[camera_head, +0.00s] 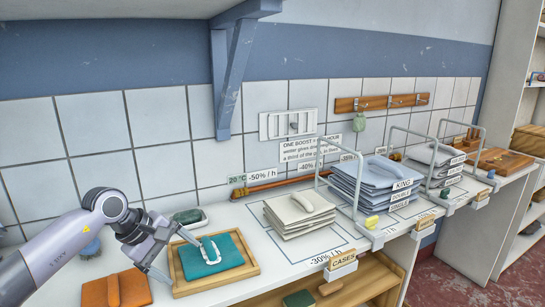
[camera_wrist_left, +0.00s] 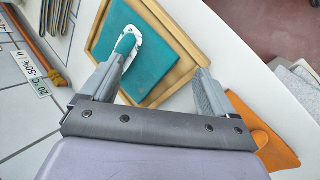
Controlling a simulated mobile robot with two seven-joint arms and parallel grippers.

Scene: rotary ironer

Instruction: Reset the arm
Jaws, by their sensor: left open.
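My left arm comes in from the left, and its gripper (camera_head: 176,255) is over the left part of the white counter. The jaws are apart with nothing between them. It also shows open in the left wrist view (camera_wrist_left: 164,62). A folded teal cloth (camera_head: 228,262) with a white curved handle-like piece lies in a shallow wooden tray (camera_head: 252,267) just beside the fingers. In the left wrist view, one fingertip overlaps the white piece on the teal cloth (camera_wrist_left: 160,72); I cannot tell whether they touch. My right gripper is not in view.
An orange-brown folded piece (camera_head: 133,289) lies left of the tray. A cream cloth stack (camera_head: 285,222), a grey-blue stack (camera_head: 365,190) and wire frames (camera_head: 322,160) stand to the right. A wall bracket (camera_head: 230,75) hangs above. A CASES sign (camera_head: 342,260) marks the front edge.

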